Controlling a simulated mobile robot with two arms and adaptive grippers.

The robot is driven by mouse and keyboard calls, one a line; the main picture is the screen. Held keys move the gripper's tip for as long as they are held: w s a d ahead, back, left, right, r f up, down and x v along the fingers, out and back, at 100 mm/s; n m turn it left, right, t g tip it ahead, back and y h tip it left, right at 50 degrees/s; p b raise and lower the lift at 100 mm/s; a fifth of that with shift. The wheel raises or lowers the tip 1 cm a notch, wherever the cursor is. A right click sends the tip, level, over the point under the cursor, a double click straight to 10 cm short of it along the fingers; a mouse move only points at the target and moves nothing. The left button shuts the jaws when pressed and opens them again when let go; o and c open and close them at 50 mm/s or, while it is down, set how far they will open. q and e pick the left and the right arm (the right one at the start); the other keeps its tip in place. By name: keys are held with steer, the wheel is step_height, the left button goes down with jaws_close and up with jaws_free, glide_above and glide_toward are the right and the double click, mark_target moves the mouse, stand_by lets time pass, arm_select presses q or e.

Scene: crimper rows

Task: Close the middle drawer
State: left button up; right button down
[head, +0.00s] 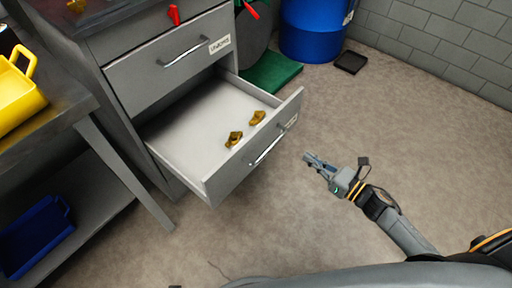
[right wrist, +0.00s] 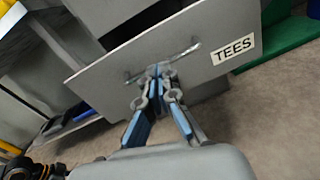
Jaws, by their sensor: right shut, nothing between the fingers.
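A grey drawer (head: 215,184) stands pulled far out of the grey cabinet (head: 128,125), below a shut drawer front (head: 150,72). It has a metal bar handle (head: 268,150) and a label on its front. Two brass fittings (head: 234,139) (head: 257,117) lie inside it. In the right wrist view its front (right wrist: 110,65) shows the label "TEES" (right wrist: 233,50). My right gripper (head: 308,157) is shut and empty, in front of the drawer front and to the right of its handle. In the right wrist view its fingertips (right wrist: 160,70) overlap the handle; contact is unclear. My left gripper is not in view.
A workbench (head: 60,120) with a yellow bin (head: 18,92) and a blue bin (head: 36,235) on its lower shelf stands left. A green mat (head: 272,74), blue barrel (head: 312,30) and black tray (head: 350,62) lie behind. The floor (head: 400,130) right of the drawer is clear.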

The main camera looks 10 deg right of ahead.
steer(key=a+r+n+y, duration=0.1)
steer(key=a+n+y, duration=0.1)
steer(key=n, duration=0.1)
glide_toward(261, 129)
steer(key=shift+g, duration=0.3)
steer(key=x, duration=0.6)
steer(key=shift+d+r, duration=0.1)
steer(key=shift+r, duration=0.15)
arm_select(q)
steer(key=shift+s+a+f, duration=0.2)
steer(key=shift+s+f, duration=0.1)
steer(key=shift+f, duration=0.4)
arm_select(e)
steer(key=shift+w+a, duration=0.4)
steer(key=shift+w, duration=0.05)
steer(key=shift+w, duration=0.1)
